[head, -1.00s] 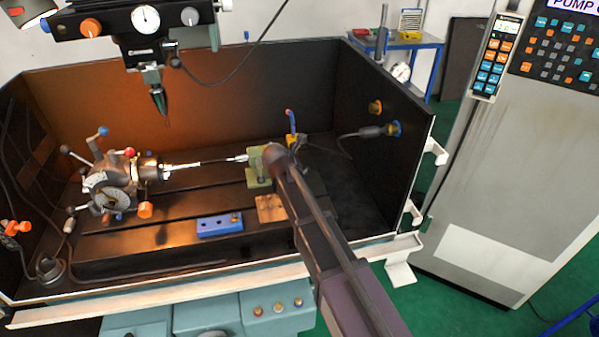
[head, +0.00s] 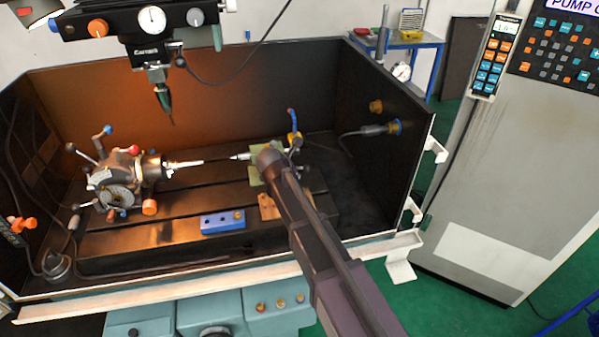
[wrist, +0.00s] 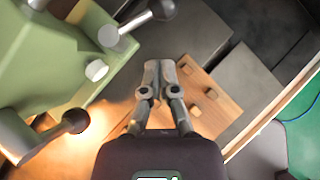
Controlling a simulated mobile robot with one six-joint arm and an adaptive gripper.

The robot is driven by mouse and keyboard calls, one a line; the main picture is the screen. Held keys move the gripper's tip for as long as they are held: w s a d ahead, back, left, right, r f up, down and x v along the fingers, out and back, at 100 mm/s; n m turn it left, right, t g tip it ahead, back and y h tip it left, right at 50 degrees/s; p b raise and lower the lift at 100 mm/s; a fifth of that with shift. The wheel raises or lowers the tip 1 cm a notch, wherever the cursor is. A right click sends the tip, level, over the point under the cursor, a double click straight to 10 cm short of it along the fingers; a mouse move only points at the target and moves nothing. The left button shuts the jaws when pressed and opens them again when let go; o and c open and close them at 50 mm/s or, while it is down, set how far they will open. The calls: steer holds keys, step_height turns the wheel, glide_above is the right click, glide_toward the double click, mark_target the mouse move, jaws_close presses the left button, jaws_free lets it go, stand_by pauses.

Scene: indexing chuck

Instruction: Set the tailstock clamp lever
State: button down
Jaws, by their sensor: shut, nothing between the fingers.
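The green tailstock (head: 254,174) stands at the right of the machine table, partly hidden by my arm. In the wrist view its green body (wrist: 45,60) fills the left side. One lever there ends in a dark ball knob (wrist: 75,121) at lower left. I cannot tell which is the clamp lever. My gripper (wrist: 160,68) is shut and empty, to the right of the dark knob and below the grey end, apart from both in the picture. My arm hides the gripper in the head view.
A wooden block with pegs (wrist: 212,105) lies beyond and right of my fingers. A blue block (head: 222,221) sits on the table front. The indexing head (head: 115,182) stands at left, with a thin shaft towards the tailstock. A spindle (head: 163,98) hangs above.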

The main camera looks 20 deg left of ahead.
steer(key=shift+p+v, duration=0.75)
steer(key=shift+v, duration=0.5)
steer(key=p+v, duration=0.5)
steer(key=v, duration=0.2)
steer(key=shift+a+r, duration=0.15)
steer(key=shift+a, duration=0.1)
steer(key=shift+s, duration=0.1)
steer(key=f+b, duration=0.1)
steer(key=b, duration=0.1)
steer(key=s+f+t+b, duration=0.1)
steer(key=f+b, duration=0.1)
steer(key=shift+s+m+h, duration=0.2)
steer(key=shift+m+h, duration=0.1)
steer(key=shift+s, duration=0.1)
